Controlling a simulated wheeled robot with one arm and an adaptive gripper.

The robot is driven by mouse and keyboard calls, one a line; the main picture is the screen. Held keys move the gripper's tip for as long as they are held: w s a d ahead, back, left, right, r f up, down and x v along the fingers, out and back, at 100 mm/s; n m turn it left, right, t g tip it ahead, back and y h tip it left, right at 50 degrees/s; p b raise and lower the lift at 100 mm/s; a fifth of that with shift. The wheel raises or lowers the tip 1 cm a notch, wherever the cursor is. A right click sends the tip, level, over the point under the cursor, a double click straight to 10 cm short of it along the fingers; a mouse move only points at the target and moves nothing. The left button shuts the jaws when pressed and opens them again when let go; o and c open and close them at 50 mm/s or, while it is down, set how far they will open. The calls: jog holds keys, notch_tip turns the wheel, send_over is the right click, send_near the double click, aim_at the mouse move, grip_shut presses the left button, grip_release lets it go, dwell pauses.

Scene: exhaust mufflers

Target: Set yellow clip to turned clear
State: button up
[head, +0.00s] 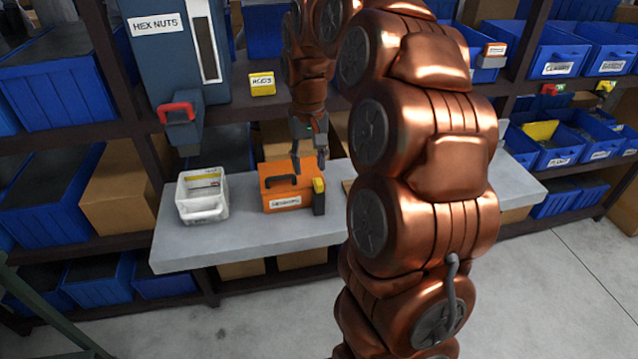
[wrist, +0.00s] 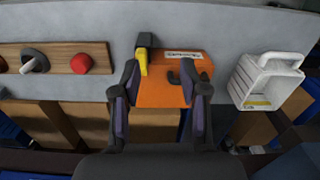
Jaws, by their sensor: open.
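An orange box (head: 290,188) with a dark handle on its lid and a white front label stands on the grey table. A dark grey block (head: 319,204) stands at its right front corner, with the yellow clip (head: 319,185) on top. In the wrist view, the yellow clip (wrist: 143,62) reaches from the block over the edge of the orange box (wrist: 165,92). My gripper (head: 311,166) is open above the right part of the box. In the wrist view, my gripper (wrist: 160,72) has its left fingertip close to the clip; I cannot tell whether they touch.
A white bin (head: 203,195) stands left of the box. A wooden board (wrist: 60,58) with a red knob and a grey knob lies on the other side. A blue-grey hex nuts dispenser (head: 178,60) hangs above the table's left part. Shelves with blue bins stand behind.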

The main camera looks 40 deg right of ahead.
send_over(319, 181)
jog(key=shift+f+m, duration=0.4)
jog(key=shift+f, duration=0.35)
jog(key=shift+f+p, duration=0.6)
jog(key=shift+f, duration=3.15)
grip_shut()
